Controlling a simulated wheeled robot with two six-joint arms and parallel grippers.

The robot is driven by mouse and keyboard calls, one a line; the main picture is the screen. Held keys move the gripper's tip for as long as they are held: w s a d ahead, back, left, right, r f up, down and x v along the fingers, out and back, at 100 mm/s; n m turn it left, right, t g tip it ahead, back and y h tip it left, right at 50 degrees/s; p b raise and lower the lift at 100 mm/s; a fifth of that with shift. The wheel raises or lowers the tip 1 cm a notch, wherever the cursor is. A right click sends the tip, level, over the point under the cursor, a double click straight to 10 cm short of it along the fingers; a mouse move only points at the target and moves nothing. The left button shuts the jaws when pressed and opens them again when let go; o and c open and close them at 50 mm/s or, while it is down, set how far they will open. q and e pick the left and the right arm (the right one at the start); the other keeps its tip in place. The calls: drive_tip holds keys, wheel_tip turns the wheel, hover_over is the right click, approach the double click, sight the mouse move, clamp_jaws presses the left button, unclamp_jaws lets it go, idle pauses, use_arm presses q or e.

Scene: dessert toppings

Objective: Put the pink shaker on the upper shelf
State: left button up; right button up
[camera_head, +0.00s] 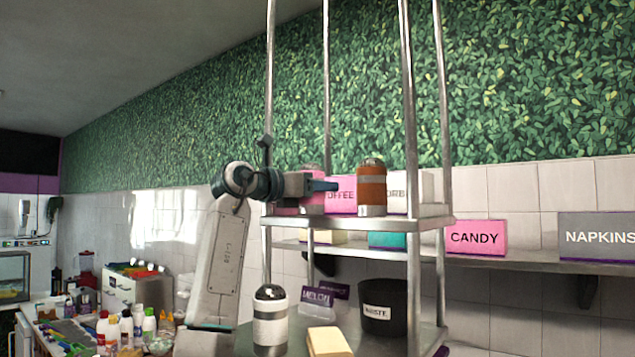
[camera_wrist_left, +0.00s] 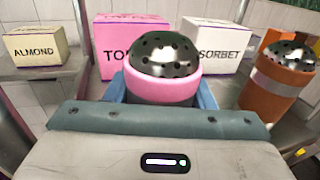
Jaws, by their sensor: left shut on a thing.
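The pink shaker (camera_wrist_left: 164,88) has a domed, perforated metal lid. It is upright between the blue fingers of my left gripper (camera_head: 326,186), which is shut on it. In the head view the shaker (camera_head: 313,203) is partly hidden behind the gripper. It is over the left part of the upper shelf (camera_head: 350,223), its base close to the shelf surface; I cannot tell whether it touches. My right gripper is not in view.
An orange shaker (camera_head: 371,190) stands on the upper shelf to the right, with a pink box (camera_head: 342,190) and a white SORBET box (camera_wrist_left: 211,48) behind. Metal posts (camera_head: 408,120) flank the shelf. A white shaker (camera_head: 270,322) and black bin (camera_head: 384,308) stand below.

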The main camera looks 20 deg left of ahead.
use_arm(q)
drive_tip(key=shift+s, duration=0.1)
drive_tip(key=shift+s+f, duration=0.1)
drive_tip(key=o, duration=1)
drive_tip(key=shift+o, duration=0.2)
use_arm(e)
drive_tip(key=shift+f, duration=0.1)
